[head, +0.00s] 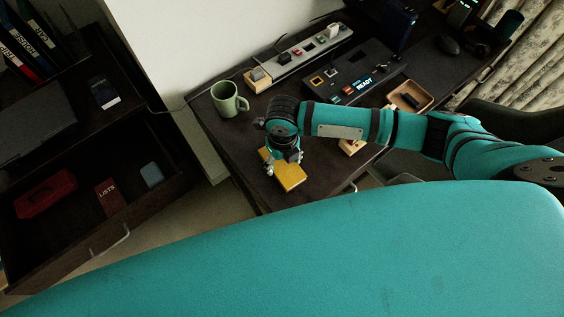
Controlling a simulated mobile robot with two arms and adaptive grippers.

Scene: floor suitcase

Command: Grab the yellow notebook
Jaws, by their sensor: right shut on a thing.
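The yellow notebook (290,176) is at the near left part of the dark desk, below the green mug. My right gripper (283,165) comes down over it from above, at the end of my teal right arm, and is shut on it. The fingers cover the notebook's upper part. I cannot tell whether the notebook touches the desk or is held just above it. My left gripper is not in view.
A green mug (226,99) stands close to my right wrist. A power strip (299,56), a dark READY device (352,77) and a wooden tray (410,97) lie behind my arm. An open drawer (168,190) at left holds a red case (45,194) and a LISTS book (109,197).

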